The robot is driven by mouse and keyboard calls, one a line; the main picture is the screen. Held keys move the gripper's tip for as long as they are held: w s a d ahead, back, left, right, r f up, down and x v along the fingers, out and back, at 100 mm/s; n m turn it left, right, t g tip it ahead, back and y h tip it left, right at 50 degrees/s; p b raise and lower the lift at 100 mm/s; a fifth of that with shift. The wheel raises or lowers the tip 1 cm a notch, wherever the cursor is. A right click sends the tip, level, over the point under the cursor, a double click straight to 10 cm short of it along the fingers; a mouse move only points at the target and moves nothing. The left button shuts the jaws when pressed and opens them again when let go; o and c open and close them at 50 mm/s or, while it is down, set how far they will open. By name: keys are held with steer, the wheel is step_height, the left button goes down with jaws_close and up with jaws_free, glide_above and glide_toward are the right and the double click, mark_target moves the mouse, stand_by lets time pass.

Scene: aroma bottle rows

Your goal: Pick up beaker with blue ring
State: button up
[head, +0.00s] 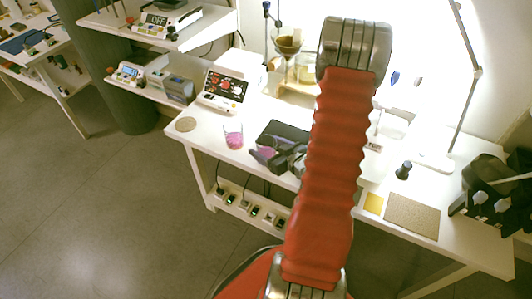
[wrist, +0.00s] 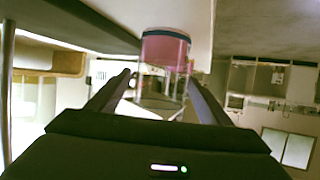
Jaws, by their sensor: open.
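A clear beaker with pink liquid and a dark blue band (wrist: 166,50) fills the upper middle of the wrist view, which looks upside down. The band is at the liquid end, against the white table. My gripper (wrist: 160,84) is open, with a dark finger on either side of this beaker; I cannot tell whether they touch it. In the head view my gripper (head: 281,160) is beside a beaker with purple-pink content (head: 265,152) near the table's front edge, partly hidden by it. Another pink beaker (head: 233,137) stands apart to the left; its ring colour is unclear.
Right of my arm are a dark-capped bottle (head: 404,170), a yellow pad (head: 374,203) and a brown mat (head: 412,216).

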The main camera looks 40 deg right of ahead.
mark_target(261, 144)
steer(key=x, duration=0.4)
steer(key=shift+w, duration=0.15)
stand_by(0.4)
steer(key=c, duration=1.3)
steer(key=shift+r, duration=5)
